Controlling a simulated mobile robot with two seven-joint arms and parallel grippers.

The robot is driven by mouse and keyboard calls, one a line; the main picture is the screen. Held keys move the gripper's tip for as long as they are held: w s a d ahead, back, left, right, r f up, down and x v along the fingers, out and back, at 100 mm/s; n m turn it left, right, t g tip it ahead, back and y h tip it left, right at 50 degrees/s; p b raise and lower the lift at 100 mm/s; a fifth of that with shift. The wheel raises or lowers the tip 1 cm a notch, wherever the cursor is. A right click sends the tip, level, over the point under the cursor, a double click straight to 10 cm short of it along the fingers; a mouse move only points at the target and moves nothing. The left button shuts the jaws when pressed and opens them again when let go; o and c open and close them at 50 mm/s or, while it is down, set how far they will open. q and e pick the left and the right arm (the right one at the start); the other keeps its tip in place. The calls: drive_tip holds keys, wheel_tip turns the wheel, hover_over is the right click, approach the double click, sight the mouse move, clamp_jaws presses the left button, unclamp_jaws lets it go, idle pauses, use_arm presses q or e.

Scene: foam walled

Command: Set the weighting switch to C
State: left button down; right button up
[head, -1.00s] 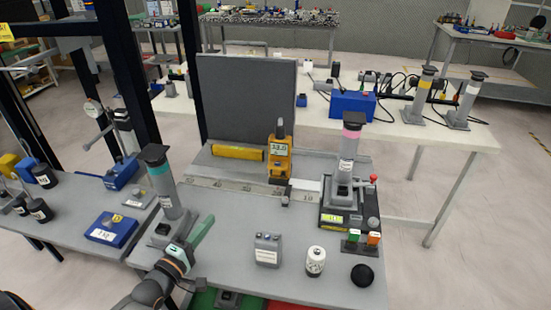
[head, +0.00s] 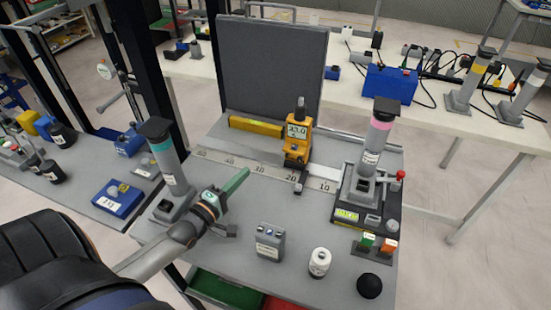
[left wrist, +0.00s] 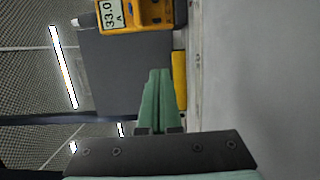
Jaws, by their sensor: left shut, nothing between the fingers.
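The yellow sound meter (head: 298,140) stands on a slide on the graduated rail, in front of the grey foam panel (head: 272,75). I cannot make out the weighting switch in either view. My left gripper (head: 243,174) has green fingers, which are shut with nothing between them. It is above the bench, left of and nearer than the meter, and apart from it. Its fingers also show in the left wrist view (left wrist: 158,85). My right gripper is not in view.
A teal-banded post (head: 170,165) stands just left of the gripper. A pink-banded post (head: 376,140) on a black base stands right of the meter. A grey box (head: 269,241), white cylinder (head: 319,262) and black dome (head: 369,286) line the front. The bench between gripper and meter is clear.

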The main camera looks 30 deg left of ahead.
sight(287, 154)
use_arm(q)
drive_tip(key=w, duration=0.9)
drive_tip(key=shift+w+d, duration=0.15)
drive_tip(key=shift+w, duration=0.2)
drive_tip(key=shift+w+d+r, duration=0.1)
drive_tip(key=shift+d, duration=1.15)
drive_tip(key=shift+w+d+p, duration=0.15)
drive_tip(key=shift+d+p, duration=0.2)
drive_tip(key=shift+d, duration=0.25)
drive_tip(key=shift+d, duration=0.1)
